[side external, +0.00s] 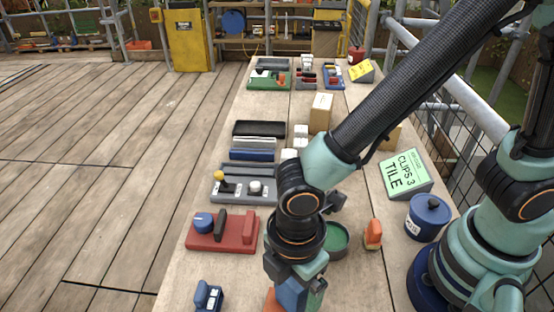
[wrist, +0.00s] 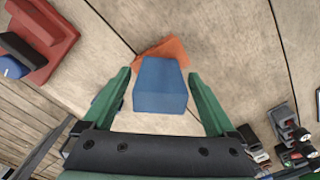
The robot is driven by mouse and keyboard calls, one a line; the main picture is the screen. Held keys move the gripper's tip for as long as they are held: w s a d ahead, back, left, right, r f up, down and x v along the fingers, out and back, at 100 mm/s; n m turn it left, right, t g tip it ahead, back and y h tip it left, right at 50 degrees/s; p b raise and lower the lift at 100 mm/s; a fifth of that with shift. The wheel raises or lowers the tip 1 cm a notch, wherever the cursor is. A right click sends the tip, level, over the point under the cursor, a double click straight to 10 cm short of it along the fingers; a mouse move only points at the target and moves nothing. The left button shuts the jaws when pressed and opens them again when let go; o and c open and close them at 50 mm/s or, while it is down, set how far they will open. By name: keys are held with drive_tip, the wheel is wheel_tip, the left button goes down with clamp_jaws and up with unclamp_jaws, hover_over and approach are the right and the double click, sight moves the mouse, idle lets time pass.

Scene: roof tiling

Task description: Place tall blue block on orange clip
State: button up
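The tall blue block (wrist: 160,88) stands between my gripper's two green fingers in the wrist view, with a visible gap on each side. My gripper (wrist: 159,74) is open around it. The orange clip (wrist: 164,47) lies at the far end of the block and is partly covered by it. The block appears to be on or just over the clip; whether they touch cannot be told. In the side view, my gripper (side external: 296,290) points down at the table's front, with the blue block (side external: 289,294) between its fingers and a bit of orange clip (side external: 270,299) beside it.
A red holder (side external: 224,232) and a small blue item (side external: 208,296) lie to the left. A green round dish (side external: 335,240), an orange piece (side external: 373,236), a blue pot (side external: 427,217) and a green sign (side external: 405,172) are to the right. Grey trays (side external: 243,184) stand farther back.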

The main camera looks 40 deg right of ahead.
wheel_tip(320, 180, up, 12)
drive_tip(key=shift+f, duration=0.1)
drive_tip(key=shift+w+d+r, duration=0.1)
drive_tip(key=shift+w+r, duration=0.05)
drive_tip(key=shift+r, duration=0.1)
drive_tip(key=w+d+r+m+t, duration=0.2)
drive_tip(key=w+d+m, duration=0.1)
drive_tip(key=d+m, duration=0.3)
drive_tip(key=w+d+r+m+t, duration=0.1)
drive_tip(key=w+d+m, duration=0.2)
drive_tip(key=d+m, duration=0.3)
drive_tip(key=w+d+r+m+t, duration=0.2)
drive_tip(key=d+m, duration=0.4)
drive_tip(key=d, duration=0.7)
drive_tip(key=shift+w+d+r+t, duration=0.15)
drive_tip(key=shift+w+r+t, duration=0.15)
drive_tip(key=shift+w, duration=0.6)
